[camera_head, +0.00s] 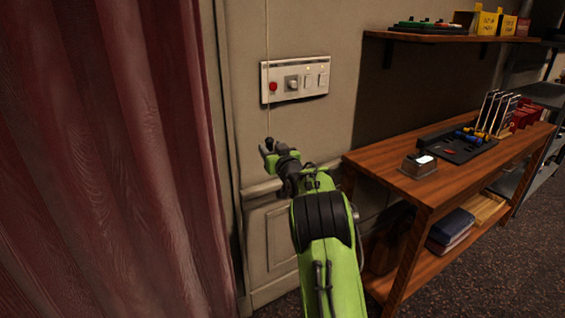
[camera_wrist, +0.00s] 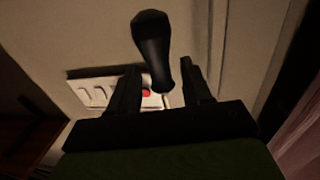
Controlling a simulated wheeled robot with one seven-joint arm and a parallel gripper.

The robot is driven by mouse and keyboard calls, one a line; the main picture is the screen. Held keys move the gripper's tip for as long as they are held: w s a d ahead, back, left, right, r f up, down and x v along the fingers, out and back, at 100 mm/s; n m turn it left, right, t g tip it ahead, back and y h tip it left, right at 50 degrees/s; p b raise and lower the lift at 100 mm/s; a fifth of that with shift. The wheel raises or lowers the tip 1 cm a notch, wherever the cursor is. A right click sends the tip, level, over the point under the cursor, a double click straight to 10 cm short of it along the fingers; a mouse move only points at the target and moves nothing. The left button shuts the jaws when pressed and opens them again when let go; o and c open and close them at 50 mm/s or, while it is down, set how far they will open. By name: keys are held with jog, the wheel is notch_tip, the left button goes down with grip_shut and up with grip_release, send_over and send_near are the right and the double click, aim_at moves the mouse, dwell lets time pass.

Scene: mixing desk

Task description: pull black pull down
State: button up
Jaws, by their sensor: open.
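The black pull (camera_wrist: 152,48) is a dark, smooth handle with a thick rounded end and a narrower neck. It hangs on a thin cord (camera_head: 267,60) in front of the wall in the head view, where the pull itself is small and hard to separate from my gripper. My gripper (camera_head: 269,148) is at the cord's lower end. In the wrist view my gripper (camera_wrist: 160,68) is open, with one dark finger on each side of the pull's narrower part. A gap shows beside the right finger; contact at the left finger is unclear.
A white switch panel (camera_head: 312,64) with a red button (camera_head: 273,87) is on the wall just behind the cord. A red curtain (camera_head: 110,160) hangs at the left. A wooden workbench (camera_head: 400,178) stands at the right, below a wall shelf (camera_head: 450,38).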

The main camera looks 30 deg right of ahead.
jog(key=s+a+b, duration=0.1)
jog(key=s, duration=1.2)
jog(key=shift+s+a, duration=0.2)
jog(key=shift+a, duration=0.15)
jog(key=shift+a, duration=0.15)
jog(key=s+a+n+g+y, duration=0.1)
jog(key=s+a+g+y, duration=0.15)
jog(key=s+a, duration=0.4)
jog(key=s+a+n+g+y, duration=0.1)
jog(key=s+a+g, duration=0.25)
jog(key=a, duration=0.65)
jog(key=s+a+f+g+h, duration=0.1)
jog(key=s+a+f+g, duration=0.15)
jog(key=s, duration=1.05)
jog(key=s+a+f+g, duration=0.2)
jog(key=s+f+g, duration=0.15)
jog(key=s, duration=0.85)
notch_tip(320, 180, up, 16)
jog(key=p, duration=1.6)
jog(key=shift+w+d+m, duration=0.15)
jog(key=shift+m, duration=0.15)
